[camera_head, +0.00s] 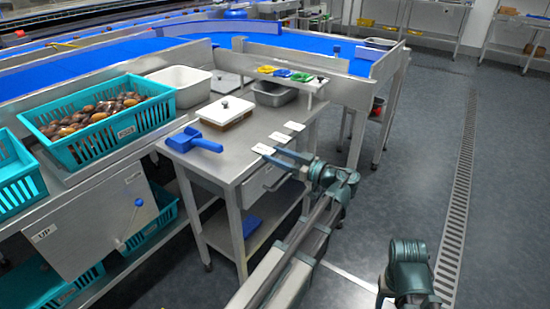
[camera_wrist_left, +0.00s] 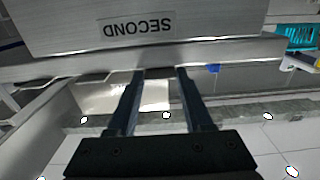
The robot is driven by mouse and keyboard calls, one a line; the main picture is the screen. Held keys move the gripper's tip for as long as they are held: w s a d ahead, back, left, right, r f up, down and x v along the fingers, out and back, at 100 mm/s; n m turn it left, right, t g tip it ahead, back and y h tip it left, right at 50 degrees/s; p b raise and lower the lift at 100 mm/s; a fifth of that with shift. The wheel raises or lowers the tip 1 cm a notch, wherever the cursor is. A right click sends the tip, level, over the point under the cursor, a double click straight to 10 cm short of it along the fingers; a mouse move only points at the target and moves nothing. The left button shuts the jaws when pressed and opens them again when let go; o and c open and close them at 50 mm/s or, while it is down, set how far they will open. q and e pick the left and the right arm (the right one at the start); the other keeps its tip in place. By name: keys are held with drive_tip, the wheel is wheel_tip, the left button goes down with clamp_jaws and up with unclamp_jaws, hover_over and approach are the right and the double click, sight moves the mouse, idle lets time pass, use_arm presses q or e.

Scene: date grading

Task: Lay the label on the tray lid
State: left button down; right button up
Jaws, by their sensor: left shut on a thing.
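Three small white labels lie in a row near the table's right edge: a far label (camera_head: 294,126), a middle label (camera_head: 279,137) and a near label (camera_head: 262,149). My left gripper (camera_head: 271,155) is at the near label, shut on it, right of and nearer than the lid.
A blue scoop (camera_head: 194,141) lies on the table left of the lid. A white tub (camera_head: 181,85), a grey pan (camera_head: 273,93) and a small shelf with coloured items (camera_head: 286,74) stand behind. A teal crate of dates (camera_head: 98,120) is at left.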

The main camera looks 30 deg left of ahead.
use_arm(q)
drive_tip(key=shift+f, duration=0.2)
drive_tip(key=shift+c, duration=1.5)
unclamp_jaws()
drive_tip(key=d, duration=0.4)
drive_tip(key=d+b, duration=0.1)
drive_tip(key=d, duration=0.4)
drive_tip(key=s+d+f, duration=0.1)
drive_tip(key=d, duration=0.3)
drive_tip(key=shift+d, duration=0.35)
